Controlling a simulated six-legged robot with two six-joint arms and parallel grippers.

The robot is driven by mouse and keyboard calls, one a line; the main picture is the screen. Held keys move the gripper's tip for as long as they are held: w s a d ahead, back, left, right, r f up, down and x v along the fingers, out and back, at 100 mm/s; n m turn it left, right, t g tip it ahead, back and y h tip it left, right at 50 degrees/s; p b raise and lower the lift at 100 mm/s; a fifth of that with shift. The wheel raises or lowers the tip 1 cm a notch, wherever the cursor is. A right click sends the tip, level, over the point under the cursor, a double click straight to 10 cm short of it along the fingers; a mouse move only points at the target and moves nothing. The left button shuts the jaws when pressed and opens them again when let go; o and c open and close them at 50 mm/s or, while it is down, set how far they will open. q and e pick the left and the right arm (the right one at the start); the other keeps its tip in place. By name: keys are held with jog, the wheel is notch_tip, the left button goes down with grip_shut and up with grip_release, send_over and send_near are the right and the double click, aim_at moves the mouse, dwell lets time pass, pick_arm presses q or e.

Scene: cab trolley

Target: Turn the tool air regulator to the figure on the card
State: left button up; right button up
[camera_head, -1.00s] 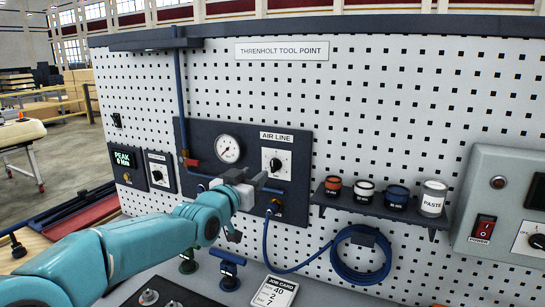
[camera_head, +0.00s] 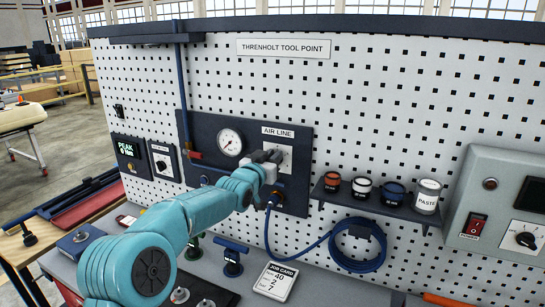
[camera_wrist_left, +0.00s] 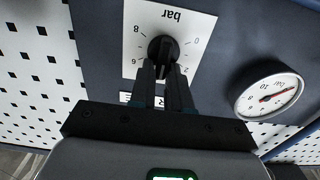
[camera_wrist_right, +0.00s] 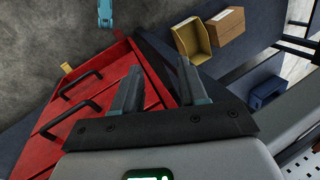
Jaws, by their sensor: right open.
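The air regulator knob (camera_wrist_left: 163,48) is black, on a white bar dial on the AIR LINE panel; the left wrist view shows it upside down. My left gripper (camera_wrist_left: 163,68) is at the knob, its fingers close together near its lower edge in that view. Whether they press on it I cannot tell. In the head view the gripper (camera_head: 266,157) hides much of the knob. The round pressure gauge (camera_head: 230,142) also shows in the left wrist view (camera_wrist_left: 270,95). The job card (camera_head: 276,282) reads 40, 2 and 7; its small print is blurred. My right gripper (camera_wrist_right: 158,85) is open and empty.
A PEAK display (camera_head: 129,155) and a second knob (camera_head: 162,161) are left of the panel. A shelf (camera_head: 375,208) with several pots and a coiled blue hose (camera_head: 357,248) are right. A grey POWER box (camera_head: 490,215) stands far right. The right wrist view shows red drawers (camera_wrist_right: 95,105).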

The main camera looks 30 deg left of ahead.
pick_arm(q)
jog(key=shift+w+a+f, duration=0.1)
grip_shut()
jog(key=m+b, duration=0.3)
jog(key=m, duration=0.3)
jog(key=d+f+m+b, duration=0.1)
jog(key=m+b, duration=0.3)
jog(key=m, duration=0.1)
jog(key=d+f+m+b, duration=0.1)
jog(key=m+b, duration=0.2)
jog(key=m, duration=0.3)
jog(key=shift+m+b, duration=0.3)
jog(key=shift+b, duration=0.1)
dwell(0.3)
